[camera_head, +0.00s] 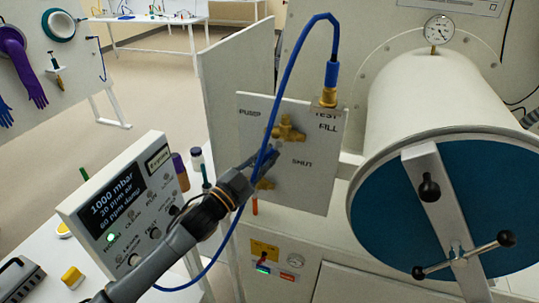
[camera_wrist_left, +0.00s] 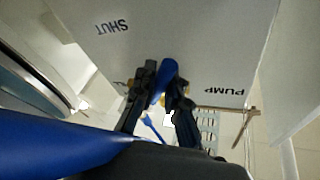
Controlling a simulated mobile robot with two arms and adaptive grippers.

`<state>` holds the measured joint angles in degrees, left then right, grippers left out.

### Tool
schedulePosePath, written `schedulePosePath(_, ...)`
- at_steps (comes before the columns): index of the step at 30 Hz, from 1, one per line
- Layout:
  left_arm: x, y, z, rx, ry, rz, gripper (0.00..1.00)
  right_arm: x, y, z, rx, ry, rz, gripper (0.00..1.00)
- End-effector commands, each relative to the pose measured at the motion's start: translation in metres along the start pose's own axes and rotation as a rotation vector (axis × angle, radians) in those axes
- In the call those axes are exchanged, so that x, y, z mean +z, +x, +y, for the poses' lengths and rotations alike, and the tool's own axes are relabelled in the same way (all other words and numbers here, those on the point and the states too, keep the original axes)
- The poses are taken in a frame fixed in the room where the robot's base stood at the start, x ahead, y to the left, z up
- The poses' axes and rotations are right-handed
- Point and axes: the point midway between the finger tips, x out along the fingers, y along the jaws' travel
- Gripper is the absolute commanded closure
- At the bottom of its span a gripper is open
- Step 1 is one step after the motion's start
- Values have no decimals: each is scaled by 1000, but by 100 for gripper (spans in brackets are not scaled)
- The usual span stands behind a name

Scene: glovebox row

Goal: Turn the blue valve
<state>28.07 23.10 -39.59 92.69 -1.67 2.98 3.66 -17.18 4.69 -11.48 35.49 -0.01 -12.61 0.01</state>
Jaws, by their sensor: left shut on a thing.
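The valve panel (camera_head: 317,185) is a pale upright plate with the labels PUMP, TEST, FILL and SHUT. Brass valve fittings (camera_head: 287,131) sit on it, with more brass just below my gripper. My left gripper (camera_head: 262,164) is at the panel's left part, between the PUMP and SHUT labels. In the left wrist view its fingers (camera_wrist_left: 160,97) are shut on the blue valve handle (camera_wrist_left: 167,72), which shows as a short blue bar between them. In the head view the handle is mostly hidden by the gripper and the blue hose. My right gripper is not in view.
A blue hose (camera_head: 286,78) loops from a brass fitting (camera_head: 329,96) down across my left gripper. A control box (camera_head: 125,208) with a display reading 1000 mbar stands left of my arm. A large cylinder chamber with a blue door (camera_head: 385,215) stands right of the panel.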

Motion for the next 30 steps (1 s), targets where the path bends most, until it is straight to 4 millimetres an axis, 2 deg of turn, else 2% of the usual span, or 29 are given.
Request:
schedulePosePath(17,0,0,-2,15,36,-8,100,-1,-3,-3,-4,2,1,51)
schedulePosePath(18,0,0,-2,15,36,-8,82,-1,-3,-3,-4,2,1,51)
schedulePosePath(21,0,0,-2,15,35,-8,64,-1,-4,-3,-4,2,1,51)
schedulePosePath(30,0,-2,-2,15,34,-8,64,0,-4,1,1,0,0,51)
